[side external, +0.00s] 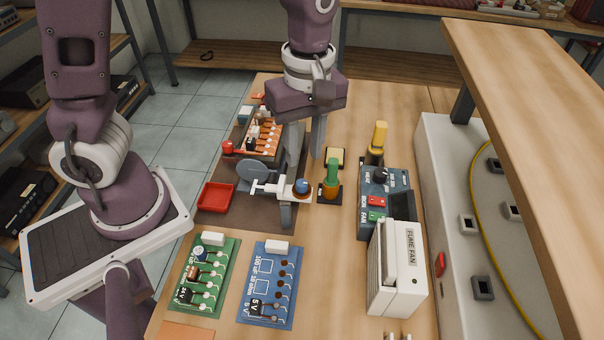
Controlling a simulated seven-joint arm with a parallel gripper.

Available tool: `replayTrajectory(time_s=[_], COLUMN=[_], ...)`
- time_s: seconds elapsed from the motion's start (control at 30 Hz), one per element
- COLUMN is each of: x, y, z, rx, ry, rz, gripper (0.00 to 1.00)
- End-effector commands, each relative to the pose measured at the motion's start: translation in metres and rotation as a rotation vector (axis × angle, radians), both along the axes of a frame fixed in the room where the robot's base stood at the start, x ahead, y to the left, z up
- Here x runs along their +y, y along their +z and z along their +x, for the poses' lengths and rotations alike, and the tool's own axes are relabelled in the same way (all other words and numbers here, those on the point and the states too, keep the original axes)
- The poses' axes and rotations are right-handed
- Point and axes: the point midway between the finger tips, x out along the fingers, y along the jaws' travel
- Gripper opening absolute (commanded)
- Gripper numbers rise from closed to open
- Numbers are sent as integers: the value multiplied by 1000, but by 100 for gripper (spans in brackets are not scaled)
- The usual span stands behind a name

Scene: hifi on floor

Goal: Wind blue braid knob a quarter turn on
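A small blue knob (302,186) sits at the right end of a white bracket (272,188), beside a grey disc (252,174). My gripper (306,158) points down just above and behind the knob. Its two grey fingers look apart, with a gap between them and nothing seen in it. The lower part of the left finger runs into grey parts around the bracket, so its tip is hard to make out. I cannot tell whether a finger touches the knob.
A green-and-orange tool (331,180) stands close right of the knob. A red tray (215,197) lies left. Green (204,275) and blue (270,284) boards lie in front. A control box (385,200), yellow-handled tool (377,142) and white fume fan (397,268) stand right. An orange-striped rack (262,138) stands behind.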

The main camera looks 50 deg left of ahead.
Motion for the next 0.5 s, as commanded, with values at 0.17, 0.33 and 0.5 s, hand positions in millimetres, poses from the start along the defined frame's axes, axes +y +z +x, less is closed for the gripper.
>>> replayTrajectory(time_s=[0.17, 0.33, 0.5], x=[1, 1, 1], y=[-32, -60, -71], z=[-2, -3, -3], rx=[9, 7, 3], ry=[14, 12, 10], rz=[6, 5, 4], gripper=[30, 30, 30])
